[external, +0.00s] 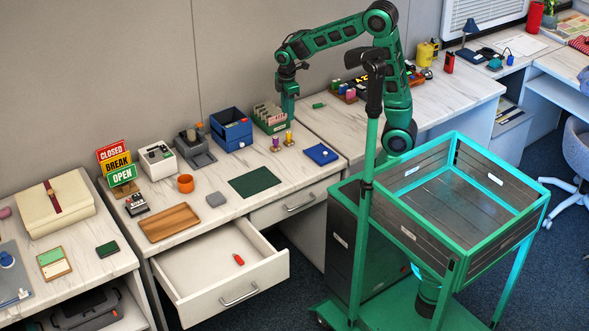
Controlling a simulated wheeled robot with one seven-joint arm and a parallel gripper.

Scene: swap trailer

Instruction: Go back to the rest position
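My gripper (289,104) hangs from my green arm (340,35), pointing down over the back of the marble-topped desk. It is at the right end of a green card box (268,122). Its fingertips are small and partly merge with the box, so I cannot tell whether it touches the box or holds anything. My arm is raised and reaches left from my base.
An open drawer (190,290) with a red item (238,260) juts out from the desk front. A blue box (231,130), orange cup (185,183), wooden tray (170,222) and green mat (254,182) stand on the desk. Free air lies above the desktop.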

